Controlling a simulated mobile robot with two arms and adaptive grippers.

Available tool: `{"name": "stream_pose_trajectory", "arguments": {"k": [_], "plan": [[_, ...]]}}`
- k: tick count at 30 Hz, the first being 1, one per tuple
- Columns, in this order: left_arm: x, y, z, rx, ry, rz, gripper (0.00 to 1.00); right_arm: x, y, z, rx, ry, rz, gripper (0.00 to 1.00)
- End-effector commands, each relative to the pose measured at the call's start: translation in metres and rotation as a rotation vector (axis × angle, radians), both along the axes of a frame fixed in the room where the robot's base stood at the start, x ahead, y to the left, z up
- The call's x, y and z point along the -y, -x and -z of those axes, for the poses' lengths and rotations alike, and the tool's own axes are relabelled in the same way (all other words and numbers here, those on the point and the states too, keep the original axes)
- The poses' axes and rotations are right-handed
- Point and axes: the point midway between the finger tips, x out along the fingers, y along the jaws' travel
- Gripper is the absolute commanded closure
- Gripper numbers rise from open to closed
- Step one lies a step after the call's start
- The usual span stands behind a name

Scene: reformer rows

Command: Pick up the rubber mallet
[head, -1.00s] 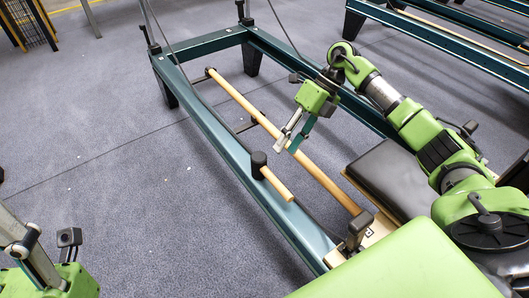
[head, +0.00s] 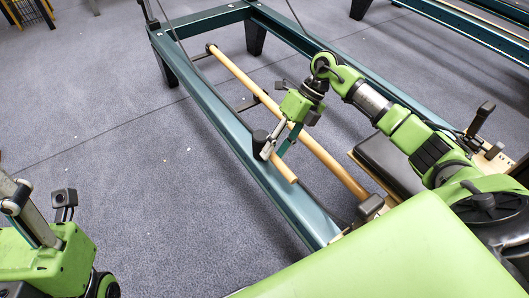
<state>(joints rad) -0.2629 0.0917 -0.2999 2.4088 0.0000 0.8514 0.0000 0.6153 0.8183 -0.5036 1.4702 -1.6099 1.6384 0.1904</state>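The rubber mallet has a black head (head: 259,140) and a pale wooden handle (head: 287,172). It lies on the near blue-green rail (head: 226,122) of the reformer frame, handle pointing down and right. My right gripper (head: 273,156) is open, fingers pointing down at the mallet. Its silver and teal fingertips are at the handle just beside the head. I cannot tell whether they touch it. The handle's part nearest the head is partly hidden by the fingers. My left gripper (head: 32,225) is only partly in view at the lower left, away from the mallet; its fingertips are cut off.
A long wooden bar (head: 245,82) runs inside the frame, close beside the mallet and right gripper. Grey carpet (head: 120,150) is clear at left. Another frame stands at upper right.

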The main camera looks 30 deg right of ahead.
Motion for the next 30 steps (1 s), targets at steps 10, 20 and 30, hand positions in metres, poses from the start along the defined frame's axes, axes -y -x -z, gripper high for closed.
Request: {"name": "stream_pose_trajectory", "arguments": {"k": [10, 20, 30], "plan": [[0.002, -0.002, -0.005, 0.039, -0.004, -0.002, 0.52, -0.014, 0.002, 0.023, 0.001, 0.001, 0.001, 0.64], [0.002, -0.002, -0.005, 0.038, -0.004, -0.002, 0.52, -0.014, 0.002, 0.022, 0.001, 0.001, 0.001, 1.0], [0.002, -0.001, -0.006, 0.039, -0.004, -0.001, 0.52, -0.014, 0.001, 0.02, 0.003, 0.0, 0.001, 1.0]]}}
